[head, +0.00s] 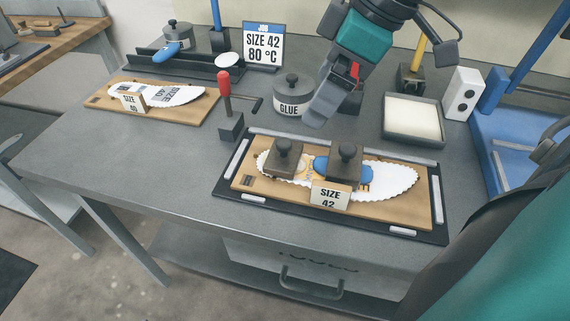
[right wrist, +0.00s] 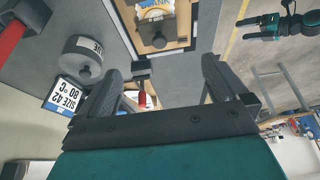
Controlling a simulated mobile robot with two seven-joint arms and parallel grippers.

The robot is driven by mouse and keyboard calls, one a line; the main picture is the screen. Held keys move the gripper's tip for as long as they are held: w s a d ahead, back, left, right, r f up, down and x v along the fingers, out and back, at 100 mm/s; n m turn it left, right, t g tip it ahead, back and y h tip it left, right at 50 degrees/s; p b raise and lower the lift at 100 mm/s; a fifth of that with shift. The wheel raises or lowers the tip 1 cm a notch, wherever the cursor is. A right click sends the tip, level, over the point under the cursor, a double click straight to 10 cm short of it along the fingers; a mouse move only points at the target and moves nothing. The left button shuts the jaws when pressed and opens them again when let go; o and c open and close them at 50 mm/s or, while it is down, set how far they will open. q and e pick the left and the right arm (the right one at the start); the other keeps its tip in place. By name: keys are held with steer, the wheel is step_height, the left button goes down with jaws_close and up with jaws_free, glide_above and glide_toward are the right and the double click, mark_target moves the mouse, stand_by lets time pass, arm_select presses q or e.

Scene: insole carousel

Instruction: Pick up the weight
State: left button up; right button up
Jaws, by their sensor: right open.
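Two dark square weights with round knobs stand on the white insole (head: 395,177) on a wooden board (head: 255,186): the left weight (head: 284,160) and the right weight (head: 345,166). A weight (right wrist: 158,40) shows at the top of the right wrist view; I cannot tell which one. A "SIZE 42" block (head: 329,195) stands at the board's front. My right gripper (head: 322,108) is above the table behind the right weight, near the glue pot. In the right wrist view its jaws (right wrist: 172,82) are apart and empty. A small teal and black part, possibly my left gripper (right wrist: 262,20), shows there too.
The glue pot (head: 291,98) and a red-handled tool (head: 225,90) stand behind the board. A shallow tray (head: 412,118) is at the back right. A "SIZE 42, 80 °C" sign (head: 263,45) stands behind. Another insole board (head: 180,110) lies left. The table's front left is clear.

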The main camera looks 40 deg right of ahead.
steer(key=f, duration=0.1)
steer(key=b, duration=0.3)
glide_above(289, 149)
steer(key=s+d, duration=0.2)
step_height(289, 149, down, 6)
steer(key=shift+w+d+f, duration=0.1)
steer(key=shift+w, duration=0.05)
steer(key=shift+w+a+f+b, duration=0.15)
steer(key=shift+f+b, duration=0.05)
steer(key=shift+f, duration=0.15)
steer(key=shift+w+a+f+b, duration=0.1)
steer(key=shift+w+f+b, duration=0.1)
steer(key=shift+f, duration=0.1)
steer(key=b+x, duration=0.2)
steer(key=x, duration=0.2)
steer(key=shift+f, duration=0.15)
steer(key=shift+w+a+f+b, duration=0.1)
steer(key=shift+w+f+b, duration=0.2)
steer(key=shift+b, duration=0.15)
arm_select(q)
steer(key=f, duration=0.3)
steer(key=d+f, duration=0.1)
steer(key=f, duration=0.1)
steer(key=shift+w+f, duration=0.2)
steer(key=shift+f, duration=0.05)
arm_select(e)
steer(key=shift+s, duration=0.1)
steer(key=shift+c, duration=0.4)
steer(key=shift+r, duration=0.1)
steer(key=c, duration=1.3)
